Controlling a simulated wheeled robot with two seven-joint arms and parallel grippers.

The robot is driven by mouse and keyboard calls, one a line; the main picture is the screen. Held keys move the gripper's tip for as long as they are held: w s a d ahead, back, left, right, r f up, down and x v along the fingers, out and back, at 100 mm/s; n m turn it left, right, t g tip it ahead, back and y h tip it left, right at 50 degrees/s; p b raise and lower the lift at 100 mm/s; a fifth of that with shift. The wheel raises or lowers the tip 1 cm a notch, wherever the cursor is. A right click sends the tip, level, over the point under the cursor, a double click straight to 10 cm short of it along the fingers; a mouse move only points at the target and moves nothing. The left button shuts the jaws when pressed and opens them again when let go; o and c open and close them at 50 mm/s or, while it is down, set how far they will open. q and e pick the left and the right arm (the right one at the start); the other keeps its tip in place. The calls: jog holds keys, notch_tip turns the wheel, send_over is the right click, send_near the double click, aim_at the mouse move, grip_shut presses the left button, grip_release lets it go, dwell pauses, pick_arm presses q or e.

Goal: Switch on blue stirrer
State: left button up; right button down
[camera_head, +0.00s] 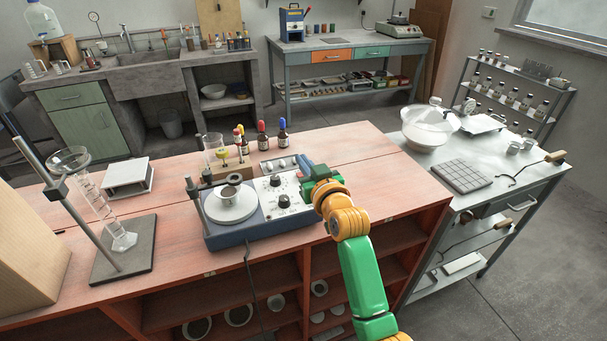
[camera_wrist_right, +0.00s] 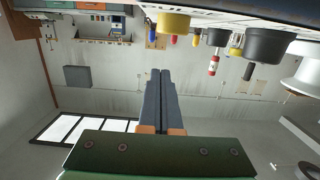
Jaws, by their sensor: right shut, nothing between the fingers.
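The blue stirrer (camera_head: 228,238) stands on the red bench, with a round white plate (camera_head: 232,212) on its left and a pale control panel with dark knobs (camera_head: 284,201) on its right. My right gripper (camera_head: 304,168) is at the panel's right end; the green hand hides part of that end. The wrist view, upside down, shows its two dark fingers (camera_wrist_right: 160,75) shut with nothing between them. Black knobs (camera_wrist_right: 268,46) and a yellow knob-like part (camera_wrist_right: 173,23) lie beyond the fingertips there. Contact is not visible. My left gripper is not in view.
Dropper bottles (camera_head: 262,139) and a beaker stand behind the stirrer. A metal side table (camera_head: 470,151) with a glass vessel (camera_head: 428,127) is at the right.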

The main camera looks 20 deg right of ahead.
aim_at(300, 175)
jog(key=shift+w, duration=1)
jog(key=f, duration=0.1)
jog(key=s+f, duration=0.1)
jog(key=shift+f, duration=0.35)
jog(key=shift+s+f, duration=0.4)
jog(key=shift+f, duration=0.15)
